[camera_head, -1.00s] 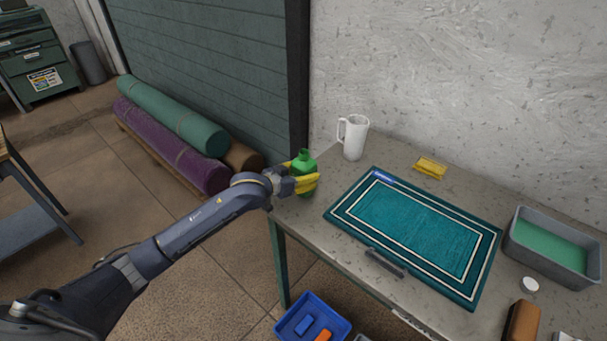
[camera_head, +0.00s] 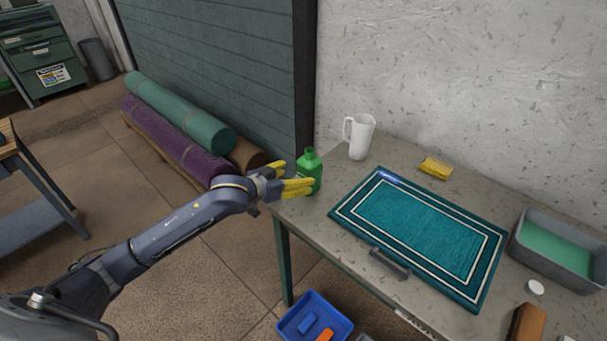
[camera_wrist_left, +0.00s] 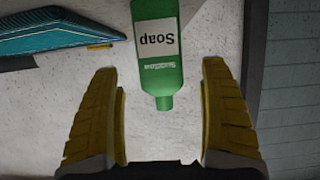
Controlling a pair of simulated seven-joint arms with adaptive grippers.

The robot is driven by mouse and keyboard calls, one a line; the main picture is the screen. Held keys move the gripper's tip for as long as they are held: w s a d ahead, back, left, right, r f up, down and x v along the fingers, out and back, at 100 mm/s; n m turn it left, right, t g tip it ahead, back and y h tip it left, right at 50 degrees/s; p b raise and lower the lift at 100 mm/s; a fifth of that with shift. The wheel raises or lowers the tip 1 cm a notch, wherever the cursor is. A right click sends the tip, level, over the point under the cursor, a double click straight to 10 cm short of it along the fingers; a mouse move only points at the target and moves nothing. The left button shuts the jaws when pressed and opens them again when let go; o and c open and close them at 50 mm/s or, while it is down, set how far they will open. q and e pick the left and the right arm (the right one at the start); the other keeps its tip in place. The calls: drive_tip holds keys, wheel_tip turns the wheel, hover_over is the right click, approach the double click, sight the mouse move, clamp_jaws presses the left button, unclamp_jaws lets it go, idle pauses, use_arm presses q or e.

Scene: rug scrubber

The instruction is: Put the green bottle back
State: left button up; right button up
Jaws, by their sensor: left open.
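The green bottle (camera_head: 309,170) stands upright at the table's left corner, near the wall. In the left wrist view the bottle (camera_wrist_left: 158,50) appears upside down with a white "Soap" label, in front of the gap between the fingers. My left gripper (camera_head: 284,177) has yellow fingers and is open just left of the bottle. Whether a finger touches the bottle I cannot tell. My right gripper is not in view.
A white pitcher (camera_head: 359,136) stands behind the bottle to the right. A teal rug (camera_head: 420,232) covers the table's middle. A yellow sponge (camera_head: 435,168), a grey tub (camera_head: 556,247) with green liquid and a brown brush (camera_head: 526,323) are further right. A blue bin (camera_head: 314,318) sits below.

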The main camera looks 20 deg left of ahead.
use_arm(q)
drive_tip(key=shift+v, duration=2.45)
